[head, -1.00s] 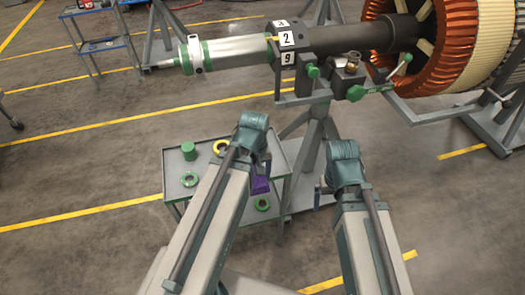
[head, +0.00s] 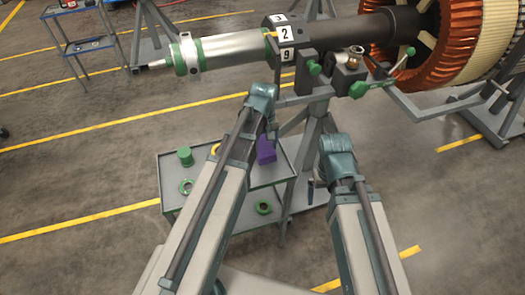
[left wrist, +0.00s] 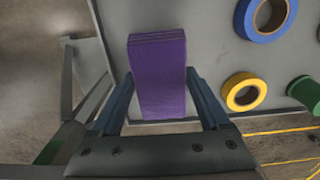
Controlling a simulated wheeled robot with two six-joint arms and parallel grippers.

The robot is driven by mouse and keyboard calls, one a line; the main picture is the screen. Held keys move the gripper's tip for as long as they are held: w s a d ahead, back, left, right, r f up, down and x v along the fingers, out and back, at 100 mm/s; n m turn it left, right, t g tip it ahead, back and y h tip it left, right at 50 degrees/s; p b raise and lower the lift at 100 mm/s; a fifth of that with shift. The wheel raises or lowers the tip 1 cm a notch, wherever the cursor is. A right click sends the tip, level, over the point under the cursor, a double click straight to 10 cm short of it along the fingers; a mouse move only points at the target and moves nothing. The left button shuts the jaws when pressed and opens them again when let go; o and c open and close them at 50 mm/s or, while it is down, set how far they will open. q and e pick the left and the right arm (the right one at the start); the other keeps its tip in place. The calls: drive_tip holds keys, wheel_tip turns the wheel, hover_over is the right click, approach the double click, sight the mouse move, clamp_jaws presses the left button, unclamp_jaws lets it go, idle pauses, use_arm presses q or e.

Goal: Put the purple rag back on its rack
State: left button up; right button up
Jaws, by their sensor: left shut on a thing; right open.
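The purple rag (head: 266,150) is a folded block, raised above the grey cart in the head view. In the left wrist view the rag (left wrist: 158,60) sits between the two fingers of my left gripper (left wrist: 158,85), which is shut on it. My left gripper (head: 270,133) is partly hidden behind its own wrist in the head view. My right gripper (head: 312,188) is open and empty to the right of the cart, mostly hidden behind its arm. I cannot make out the rag's rack for certain.
The grey cart (head: 172,202) carries a green cylinder (head: 185,157), green rings and a yellow ring (left wrist: 230,92); a blue ring (left wrist: 245,26) shows in the wrist view. The rotor shaft (head: 238,47) on its grey stand (head: 316,120) stands close behind. Open floor lies left.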

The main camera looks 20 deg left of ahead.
sight(264, 147)
use_arm(q)
wheel_tip(264, 147, down, 3)
drive_tip(key=shift+f+b, duration=0.1)
drive_tip(key=shift+b, duration=1.1)
drive_tip(key=shift+r, duration=0.2)
drive_tip(key=shift+f, duration=0.15)
drive_tip(key=o, duration=0.8)
drive_tip(key=shift+f, duration=0.1)
drive_tip(key=shift+c, duration=0.2)
drive_tip(key=o, duration=0.3)
